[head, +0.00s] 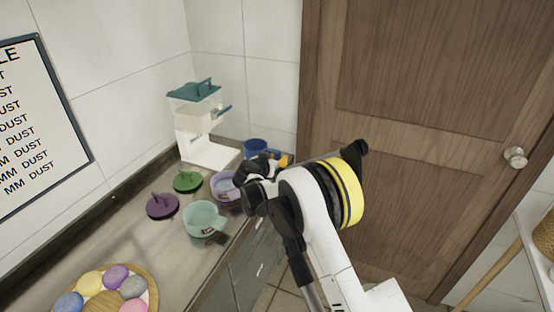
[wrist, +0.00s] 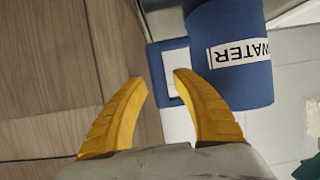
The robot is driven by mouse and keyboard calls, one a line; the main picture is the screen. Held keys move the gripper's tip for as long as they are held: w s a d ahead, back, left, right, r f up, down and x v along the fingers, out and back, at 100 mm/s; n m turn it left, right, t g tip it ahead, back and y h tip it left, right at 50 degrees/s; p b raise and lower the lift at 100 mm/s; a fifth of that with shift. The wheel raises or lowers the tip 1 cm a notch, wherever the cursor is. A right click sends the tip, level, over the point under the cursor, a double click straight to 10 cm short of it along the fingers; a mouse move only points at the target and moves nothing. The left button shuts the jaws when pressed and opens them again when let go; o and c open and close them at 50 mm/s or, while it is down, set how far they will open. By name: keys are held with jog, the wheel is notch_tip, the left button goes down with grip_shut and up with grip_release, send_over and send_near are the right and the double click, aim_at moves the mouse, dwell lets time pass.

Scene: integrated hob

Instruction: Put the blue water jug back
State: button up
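The blue water jug (head: 256,147) stands at the far end of the counter, by the corner next to the door. In the wrist view the jug (wrist: 238,80) is large at the upper right, with a white WATER label upside down. Its square blue handle (wrist: 155,75) points left. My gripper (wrist: 160,78) is open, with its yellow fingertips either side of the handle's outer bar in the picture. I cannot tell whether they touch it. In the head view my gripper (head: 283,160) is just right of the jug, mostly hidden by my wrist.
A white dispenser (head: 205,152) with a teal lid stands left of the jug. A lilac pot (head: 224,192), a mint pot (head: 204,219), a green lid (head: 187,181) and a purple lid (head: 162,206) are nearer. A wooden door (head: 420,130) stands close on the right.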

jog(key=shift+f, duration=0.15)
jog(key=p+v, duration=0.5)
jog(key=v, duration=0.6)
jog(key=s+d+r+n+g+y, duration=0.1)
jog(key=s+d+r+g, duration=0.1)
jog(key=s+d+r, duration=0.65)
jog(key=s+d+r+g, duration=0.2)
jog(key=s+d+r, duration=0.3)
jog(key=d+r, duration=0.6)
jog(key=s+d+f+n+y, duration=0.1)
jog(key=s+d, duration=0.2)
jog(key=s, duration=0.6)
jog(key=s+d+f+g+y, duration=0.1)
jog(key=s+d, duration=0.1)
jog(key=s, duration=0.7)
jog(key=s+d+f+n+y, duration=0.1)
jog(key=s+d, duration=0.2)
jog(key=s, duration=0.6)
jog(key=shift+s+d+n+g, duration=0.3)
